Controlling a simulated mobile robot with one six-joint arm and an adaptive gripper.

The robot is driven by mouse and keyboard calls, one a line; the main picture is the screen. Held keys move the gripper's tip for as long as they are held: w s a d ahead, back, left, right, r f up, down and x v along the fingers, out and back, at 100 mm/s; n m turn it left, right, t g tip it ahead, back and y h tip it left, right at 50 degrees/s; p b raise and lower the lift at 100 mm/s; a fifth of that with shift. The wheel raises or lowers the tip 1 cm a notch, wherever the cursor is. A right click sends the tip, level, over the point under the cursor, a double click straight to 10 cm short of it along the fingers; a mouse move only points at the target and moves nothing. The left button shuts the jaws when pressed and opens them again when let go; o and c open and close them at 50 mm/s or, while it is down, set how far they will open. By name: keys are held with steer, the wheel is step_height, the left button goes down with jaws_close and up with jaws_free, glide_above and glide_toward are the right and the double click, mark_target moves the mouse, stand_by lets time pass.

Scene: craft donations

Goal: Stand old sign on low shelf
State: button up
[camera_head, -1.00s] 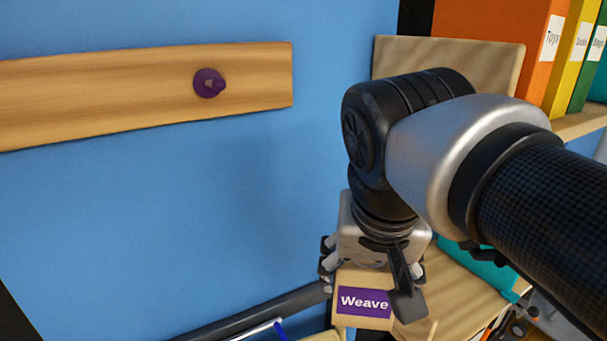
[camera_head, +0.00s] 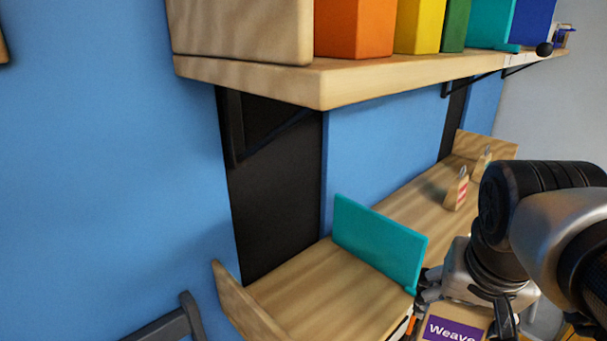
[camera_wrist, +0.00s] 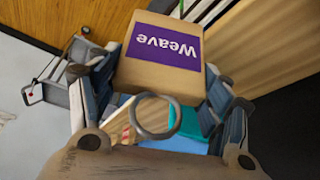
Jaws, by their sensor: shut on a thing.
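The sign (camera_head: 455,332) is a wooden block-like piece with a purple label reading "Weave". It is at the bottom right of the head view, cut off by the edge. In the wrist view the sign (camera_wrist: 160,75) sits between the fingers, its label upside down. My gripper (camera_head: 465,305) is shut on it; in the wrist view my gripper (camera_wrist: 152,88) has a finger on each side. A grey ring (camera_wrist: 155,115) shows below the sign there. The low shelf (camera_head: 305,285) is wooden, and the sign appears in front of it, beside the teal divider (camera_head: 380,243).
A wooden end panel (camera_head: 245,305) closes the low shelf's left side. The section left of the divider is empty. Small wooden tags with red stripes (camera_head: 457,190) stand farther along. The upper shelf (camera_head: 390,80) holds coloured binders (camera_head: 355,28) and overhangs on dark brackets.

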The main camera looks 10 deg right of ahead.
steer(key=w+a+b, duration=0.2)
steer(key=w+a, duration=0.9)
steer(key=w, duration=0.4)
steer(key=f+b, duration=0.1)
steer(key=f, duration=0.1)
steer(key=f+b, duration=0.1)
steer(key=f, duration=0.1)
steer(key=f+b, duration=0.1)
steer(key=f, duration=0.1)
steer(key=shift+w+a+f, duration=0.2)
steer(key=shift+a+f, duration=0.05)
steer(key=shift+f, duration=0.1)
steer(key=shift+w+a+f, duration=0.1)
steer(key=shift+w+f, duration=0.1)
steer(key=shift+f, duration=0.05)
steer(key=shift+r, duration=0.1)
steer(key=o, duration=1.1)
steer(key=shift+f, duration=0.2)
